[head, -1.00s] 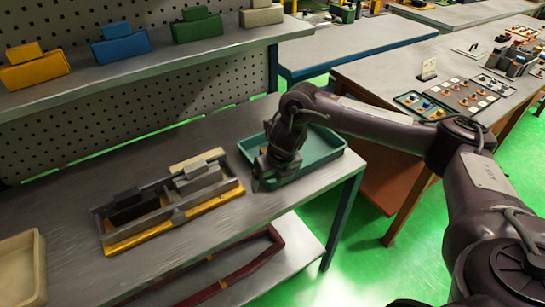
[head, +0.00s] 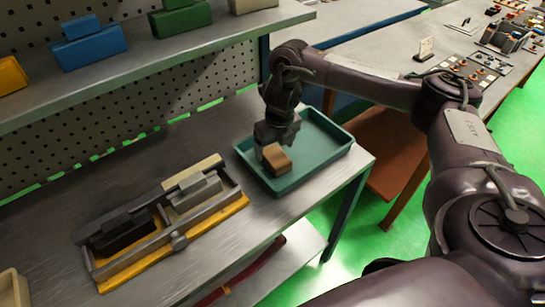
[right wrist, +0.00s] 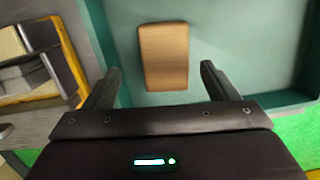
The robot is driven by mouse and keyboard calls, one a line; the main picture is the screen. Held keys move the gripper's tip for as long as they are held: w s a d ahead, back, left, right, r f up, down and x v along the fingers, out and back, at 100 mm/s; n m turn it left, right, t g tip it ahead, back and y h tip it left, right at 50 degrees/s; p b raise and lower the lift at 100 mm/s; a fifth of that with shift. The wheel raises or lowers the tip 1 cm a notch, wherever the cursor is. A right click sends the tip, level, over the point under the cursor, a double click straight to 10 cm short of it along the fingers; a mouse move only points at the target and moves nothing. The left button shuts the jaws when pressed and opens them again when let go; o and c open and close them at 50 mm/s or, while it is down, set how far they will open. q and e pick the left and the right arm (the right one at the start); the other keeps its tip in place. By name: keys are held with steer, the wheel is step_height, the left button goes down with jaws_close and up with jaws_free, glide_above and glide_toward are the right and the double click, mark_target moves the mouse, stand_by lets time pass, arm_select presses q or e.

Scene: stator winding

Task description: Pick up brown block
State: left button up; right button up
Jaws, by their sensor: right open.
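The brown block (head: 276,158) lies in the green tray (head: 336,146) on the metal bench, near the tray's left side. In the right wrist view the brown block (right wrist: 164,57) lies flat on the tray floor with its long side running away from my gripper. My right gripper (head: 270,146) is just above and beside the block in the head view. In the right wrist view its two fingers (right wrist: 160,80) are spread wide, with the block beyond and between them, and nothing is held. My left gripper is not in view.
A yellow-based fixture (head: 212,216) with grey and black blocks stands left of the tray on the bench. A shelf (head: 160,62) with coloured blocks runs above. A beige bin (head: 14,288) is at the lower left. The tray walls surround the block.

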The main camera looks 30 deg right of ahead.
mark_target(276, 155)
steer(key=shift+s+d+f+p, duration=0.15)
steer(key=shift+d+f+p, duration=0.1)
steer(key=shift+f+p, duration=0.5)
steer(key=f, duration=0.3)
steer(key=shift+w, duration=0.35)
steer(key=shift+w+d+f, duration=0.1)
steer(key=shift+f, duration=0.55)
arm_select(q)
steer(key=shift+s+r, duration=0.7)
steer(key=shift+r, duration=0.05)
arm_select(e)
steer(key=c, duration=1.2)
